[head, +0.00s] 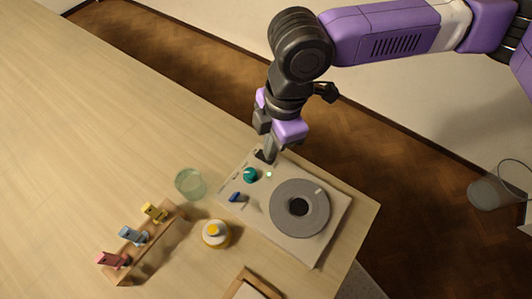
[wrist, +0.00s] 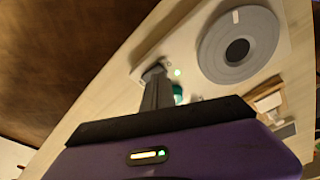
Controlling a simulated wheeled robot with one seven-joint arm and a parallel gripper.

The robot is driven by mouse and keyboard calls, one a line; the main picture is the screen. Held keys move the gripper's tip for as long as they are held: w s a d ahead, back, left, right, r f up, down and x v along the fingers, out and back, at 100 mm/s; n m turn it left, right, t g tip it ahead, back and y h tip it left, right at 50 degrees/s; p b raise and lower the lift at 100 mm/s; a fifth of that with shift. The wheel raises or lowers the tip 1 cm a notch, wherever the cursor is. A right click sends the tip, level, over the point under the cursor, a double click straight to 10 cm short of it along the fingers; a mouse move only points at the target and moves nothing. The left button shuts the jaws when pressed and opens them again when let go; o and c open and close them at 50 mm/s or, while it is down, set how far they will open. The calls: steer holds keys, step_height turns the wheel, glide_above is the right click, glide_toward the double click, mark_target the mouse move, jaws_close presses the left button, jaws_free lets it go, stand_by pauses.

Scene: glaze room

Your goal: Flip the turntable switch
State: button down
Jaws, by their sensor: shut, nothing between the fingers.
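The turntable (head: 318,247) is a pale flat box near the table corner, with a grey round platter (head: 283,222) that also shows in the wrist view (wrist: 213,62). Along its left side are a teal knob (head: 250,175), a blue lever (head: 235,197) and a small lit green light (head: 269,174). A dark switch (head: 260,156) sits at its upper corner. My gripper (head: 270,158) is shut and empty, pointing down with its tips at this switch. In the wrist view the fingers (wrist: 154,76) cover most of the switch, so its position and any contact cannot be told.
A greenish glass (head: 190,184) stands left of the turntable. A wooden rack (head: 150,247) holds pink, blue and yellow items. A wooden frame (head: 252,286) lies at the bottom. The table's upper left is clear.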

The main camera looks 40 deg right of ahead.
steer(key=shift+f+b, duration=0.45)
steer(key=shift+f, duration=0.35)
steer(key=shift+r, duration=0.1)
stand_by(0.3)
steer(key=shift+r+p, duration=3.2)
steer(key=shift+r, duration=0.3)
